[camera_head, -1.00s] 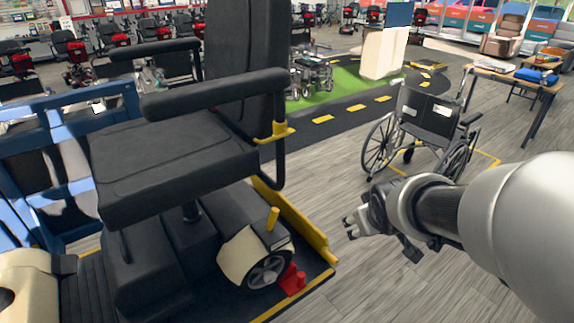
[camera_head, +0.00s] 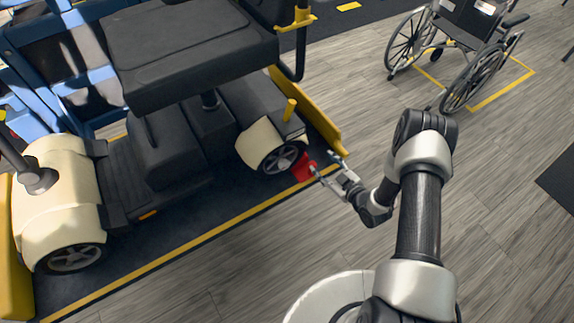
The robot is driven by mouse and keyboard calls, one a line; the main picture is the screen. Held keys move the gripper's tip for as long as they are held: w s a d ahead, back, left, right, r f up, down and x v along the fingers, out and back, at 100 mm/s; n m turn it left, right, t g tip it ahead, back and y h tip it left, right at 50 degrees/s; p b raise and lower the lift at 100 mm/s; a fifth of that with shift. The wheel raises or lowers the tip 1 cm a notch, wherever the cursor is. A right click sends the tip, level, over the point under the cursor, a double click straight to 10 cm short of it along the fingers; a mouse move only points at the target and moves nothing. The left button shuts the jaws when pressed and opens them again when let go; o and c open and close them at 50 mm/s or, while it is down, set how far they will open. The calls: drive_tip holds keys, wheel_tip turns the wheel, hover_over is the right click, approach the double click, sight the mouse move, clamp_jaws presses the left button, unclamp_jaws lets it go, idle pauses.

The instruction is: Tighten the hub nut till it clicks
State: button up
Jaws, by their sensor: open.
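The scooter's rear wheel (camera_head: 281,159) shows a light spoked rim and dark tyre under a cream fender. The hub nut itself is too small to make out at its centre. My gripper (camera_head: 323,162) is open, to the right of the wheel, its fingers pointing up and left towards it. A red block (camera_head: 302,168) on the platform lies between the wheel and my fingertips; whether a finger touches it I cannot tell. I see nothing held between the fingers.
The scooter's front wheel (camera_head: 76,258) is at lower left. The scooter stands on a dark platform (camera_head: 185,225) edged in yellow, with a raised yellow rail (camera_head: 322,128) behind the rear wheel. A wheelchair (camera_head: 468,45) stands at upper right. Grey floor (camera_head: 500,240) at right is open.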

sight(286, 167)
drive_tip(key=s+a+f+m+t+y, duration=0.1)
drive_tip(key=s+a+f+t+y, duration=0.25)
drive_tip(key=s, duration=0.95)
drive_tip(key=shift+g+h, duration=0.45)
drive_tip(key=shift+h, duration=0.2)
drive_tip(key=b+x, duration=0.1)
drive_tip(key=x, duration=0.5)
drive_tip(key=f+b+x, duration=0.1)
drive_tip(key=x, duration=0.5)
drive_tip(key=b+x, duration=0.1)
drive_tip(key=x, duration=0.5)
drive_tip(key=shift+s+f+b, duration=0.1)
drive_tip(key=shift+f+b, duration=0.15)
drive_tip(key=shift+b, duration=0.05)
drive_tip(key=shift+c, duration=0.5)
drive_tip(key=c, duration=1)
